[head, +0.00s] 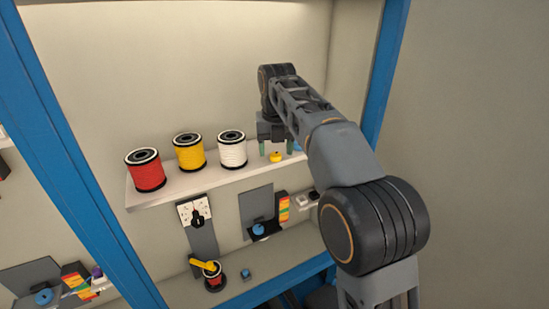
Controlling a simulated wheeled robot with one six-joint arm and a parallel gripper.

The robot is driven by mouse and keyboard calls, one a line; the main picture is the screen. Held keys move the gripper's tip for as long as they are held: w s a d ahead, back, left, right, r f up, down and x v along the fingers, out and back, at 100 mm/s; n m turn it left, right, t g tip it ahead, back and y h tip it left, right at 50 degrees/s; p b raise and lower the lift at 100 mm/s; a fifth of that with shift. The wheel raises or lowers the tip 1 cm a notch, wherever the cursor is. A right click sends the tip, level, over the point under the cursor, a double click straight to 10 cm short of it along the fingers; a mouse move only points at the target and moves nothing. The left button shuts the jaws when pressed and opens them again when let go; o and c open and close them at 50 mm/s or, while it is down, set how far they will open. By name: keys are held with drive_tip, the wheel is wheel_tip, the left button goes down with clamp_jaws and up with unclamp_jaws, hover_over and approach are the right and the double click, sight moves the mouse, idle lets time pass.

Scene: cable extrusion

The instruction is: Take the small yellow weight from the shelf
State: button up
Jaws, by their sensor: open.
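The small yellow weight (276,157) sits on the white shelf (160,197), to the right of the white spool. My gripper (276,148) points down directly over the weight. Its two greenish fingers are apart, one to each side of the weight in this view. I cannot tell whether either finger touches it. Part of a blue item (297,147) shows just right of the gripper, mostly hidden by my arm.
A red spool (146,174), a yellow spool (189,154) and a white spool (232,152) stand on the shelf to the left. Blue uprights (384,60) frame the bay. Below are a scale-like device (258,229) and a small cup (212,276).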

drive_tip(key=shift+w+f, duration=0.1)
drive_tip(key=shift+f, duration=0.6)
drive_tip(key=c, duration=1)
